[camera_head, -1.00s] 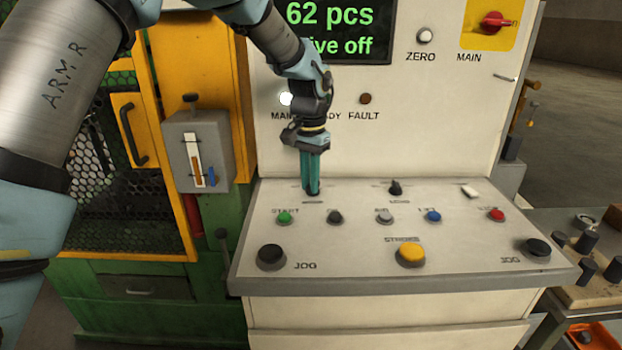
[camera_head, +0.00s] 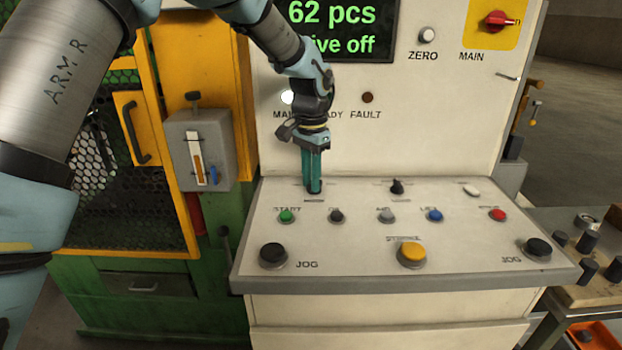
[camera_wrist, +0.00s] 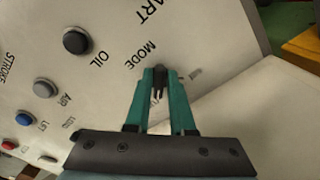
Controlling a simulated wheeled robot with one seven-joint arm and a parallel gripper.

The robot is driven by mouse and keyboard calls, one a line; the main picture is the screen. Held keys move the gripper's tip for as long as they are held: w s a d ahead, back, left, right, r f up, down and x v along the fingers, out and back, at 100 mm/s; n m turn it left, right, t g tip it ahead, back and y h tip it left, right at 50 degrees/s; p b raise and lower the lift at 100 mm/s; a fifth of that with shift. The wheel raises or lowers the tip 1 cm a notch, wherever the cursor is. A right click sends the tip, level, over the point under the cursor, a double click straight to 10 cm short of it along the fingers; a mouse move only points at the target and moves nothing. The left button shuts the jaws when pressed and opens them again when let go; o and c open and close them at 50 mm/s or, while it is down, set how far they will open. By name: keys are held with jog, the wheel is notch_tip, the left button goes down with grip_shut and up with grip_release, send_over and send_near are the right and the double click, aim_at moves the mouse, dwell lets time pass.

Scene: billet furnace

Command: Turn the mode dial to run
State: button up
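The mode dial (camera_wrist: 160,76) is a small dark knob on the sloping cream console, beside the printed word MODE in the wrist view. My gripper (camera_wrist: 161,74) has its two teal fingers on either side of the knob, and they look closed on it. In the head view my gripper (camera_head: 314,188) points down at the back left of the console and hides most of the dial. The small position marks around the dial are too blurred to read, so I cannot tell its setting.
The console (camera_head: 340,245) carries a green START button (camera_head: 287,215), several other buttons, a second dark knob (camera_head: 397,187) and a yellow STROKE button (camera_head: 411,253). The upright panel with a display (camera_head: 335,30) stands behind. A yellow-framed mesh guard (camera_head: 105,170) is at left.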

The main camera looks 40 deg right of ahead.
jog(key=o, duration=0.3)
jog(key=shift+o, duration=0.2)
notch_tip(320, 180, up, 11)
jog(key=b, duration=0.2)
jog(key=shift+s+d+f, duration=0.1)
dwell(0.6)
